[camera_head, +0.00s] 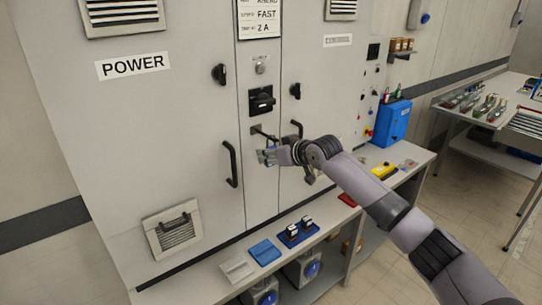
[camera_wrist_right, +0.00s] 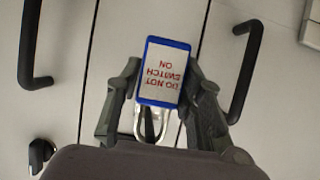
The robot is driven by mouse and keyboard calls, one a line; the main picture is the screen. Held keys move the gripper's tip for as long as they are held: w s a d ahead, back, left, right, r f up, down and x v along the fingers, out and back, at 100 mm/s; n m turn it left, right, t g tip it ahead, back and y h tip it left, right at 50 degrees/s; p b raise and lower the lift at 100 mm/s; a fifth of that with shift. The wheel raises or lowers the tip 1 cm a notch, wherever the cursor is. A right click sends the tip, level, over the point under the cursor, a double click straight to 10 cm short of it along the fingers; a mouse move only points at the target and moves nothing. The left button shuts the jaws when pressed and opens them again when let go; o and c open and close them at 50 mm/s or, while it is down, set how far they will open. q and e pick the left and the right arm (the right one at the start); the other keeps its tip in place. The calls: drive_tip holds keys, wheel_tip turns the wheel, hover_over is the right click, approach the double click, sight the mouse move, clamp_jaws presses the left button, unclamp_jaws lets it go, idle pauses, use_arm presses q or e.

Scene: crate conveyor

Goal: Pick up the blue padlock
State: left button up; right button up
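The blue padlock (camera_wrist_right: 162,72) is in the right wrist view, with a blue body, a metal shackle and a white label reading "DO NOT SWITCH ON", upside down there. My right gripper (camera_wrist_right: 160,78) has a finger against each side of the padlock body and appears shut on it. The shackle lies between the fingers, toward the palm. In the head view my right gripper (camera_head: 267,156) is in front of the grey cabinet, below the black switch handle; the padlock is small and partly hidden there. My left gripper is not in view.
The cabinet (camera_head: 190,130) has black door handles (camera_head: 232,165) close to the gripper. A low bench (camera_head: 210,281) in front carries a blue tray (camera_head: 300,236), a blue item (camera_head: 265,252) and a yellow item (camera_head: 384,172). A blue box (camera_head: 392,124) stands at its far end.

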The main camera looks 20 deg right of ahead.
drive_tip(key=c, duration=0.6)
drive_tip(key=shift+c, duration=0.5)
drive_tip(key=shift+r, duration=0.15)
